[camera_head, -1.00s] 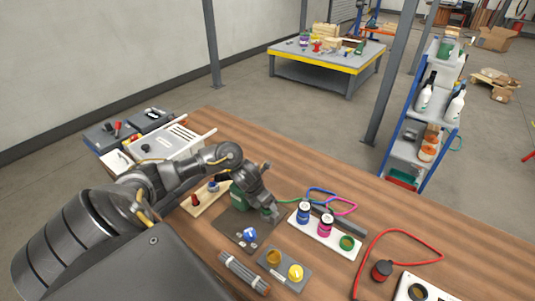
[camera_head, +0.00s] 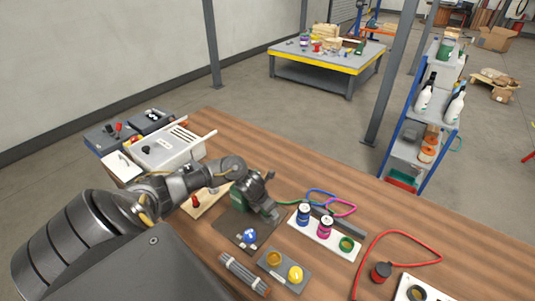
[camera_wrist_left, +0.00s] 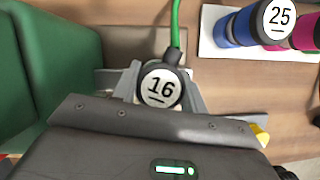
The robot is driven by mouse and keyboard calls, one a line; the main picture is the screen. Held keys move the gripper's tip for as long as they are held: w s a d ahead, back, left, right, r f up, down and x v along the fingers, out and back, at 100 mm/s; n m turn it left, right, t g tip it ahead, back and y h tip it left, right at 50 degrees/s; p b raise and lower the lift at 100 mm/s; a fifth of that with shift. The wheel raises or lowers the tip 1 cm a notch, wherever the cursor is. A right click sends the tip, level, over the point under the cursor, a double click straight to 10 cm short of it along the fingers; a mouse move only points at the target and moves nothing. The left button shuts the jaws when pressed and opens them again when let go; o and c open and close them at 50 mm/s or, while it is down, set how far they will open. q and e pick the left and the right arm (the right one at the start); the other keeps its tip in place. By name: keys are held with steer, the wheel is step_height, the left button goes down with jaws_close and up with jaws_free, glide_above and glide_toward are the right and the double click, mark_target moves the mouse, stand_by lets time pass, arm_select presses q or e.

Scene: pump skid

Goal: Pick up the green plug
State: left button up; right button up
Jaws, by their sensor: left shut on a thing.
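The green plug (camera_wrist_left: 160,86) shows in the wrist view as a dark round body with a white cap marked 16 and a green cable leaving its far side. My left gripper (camera_wrist_left: 159,80) is shut on it, with one finger on each side. In the head view my left gripper (camera_head: 273,211) is over the dark plate (camera_head: 233,222), beside the green housing (camera_head: 238,198), and mostly hides the plug. Whether the plug is clear of what lies below it cannot be told. My right gripper is not in view.
A white strip (camera_head: 310,235) holds a blue plug (camera_head: 304,214), a magenta plug (camera_head: 325,226) and an empty-looking green socket (camera_head: 346,244). A grey block with yellow parts (camera_head: 285,268) sits in front. A red-cabled plug (camera_head: 381,271) lies to the right.

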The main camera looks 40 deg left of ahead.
arm_select(q)
step_height(320, 180, up, 9)
steer(key=shift+r+b, duration=0.1)
steer(key=shift+b, duration=0.25)
steer(key=shift+r, duration=0.45)
steer(key=w+d+r+m+g+h+b, duration=0.1)
steer(key=w+d+m+h+b, duration=0.15)
steer(key=d+m, duration=0.6)
steer(key=s+d+r+m+g+b, duration=0.5)
steer(key=d+m, duration=0.7)
steer(key=m, duration=0.4)
steer(key=s+g, duration=0.1)
steer(key=s, duration=0.1)
steer(key=shift+s+r+h, duration=0.35)
steer(key=shift+s+r, duration=0.05)
